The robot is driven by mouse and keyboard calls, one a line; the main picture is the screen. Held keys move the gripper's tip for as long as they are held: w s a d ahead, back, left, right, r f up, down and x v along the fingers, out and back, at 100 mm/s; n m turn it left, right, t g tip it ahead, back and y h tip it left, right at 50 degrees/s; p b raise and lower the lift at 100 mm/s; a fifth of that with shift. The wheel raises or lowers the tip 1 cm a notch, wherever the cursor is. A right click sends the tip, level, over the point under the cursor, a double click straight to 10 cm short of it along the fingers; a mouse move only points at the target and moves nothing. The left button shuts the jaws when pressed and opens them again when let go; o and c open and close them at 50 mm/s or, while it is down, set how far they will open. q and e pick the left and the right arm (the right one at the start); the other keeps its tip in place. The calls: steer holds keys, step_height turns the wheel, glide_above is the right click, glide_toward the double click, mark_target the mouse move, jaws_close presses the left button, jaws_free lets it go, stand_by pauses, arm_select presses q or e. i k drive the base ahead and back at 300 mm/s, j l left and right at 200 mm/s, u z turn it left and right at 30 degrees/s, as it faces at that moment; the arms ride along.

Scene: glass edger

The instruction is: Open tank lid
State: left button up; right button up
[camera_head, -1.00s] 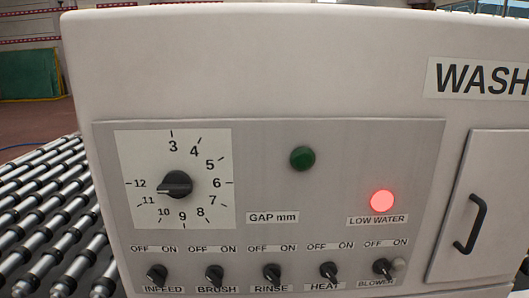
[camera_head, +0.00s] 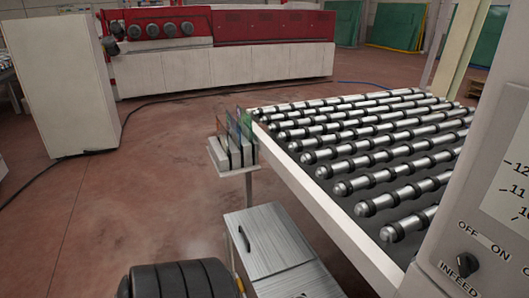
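A low box with a flat brushed-metal top (camera_head: 268,243) stands on the floor beside the roller conveyor, at the lower middle of the head view. It looks like the tank, and its top lies flat like a shut lid. A black bar handle (camera_head: 244,239) is at the box's left edge. The lower part of the box is cut off by the bottom of the picture. Neither of my grippers is in view.
The roller conveyor (camera_head: 340,208) runs along the right. A small rack (camera_head: 232,157) with upright plates stands at its corner. A black ribbed object (camera_head: 178,281) is at the bottom edge. The control panel (camera_head: 505,200) is at right. Red floor on the left is open.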

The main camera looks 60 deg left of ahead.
mark_target(267, 241)
steer(key=u, duration=1.95)
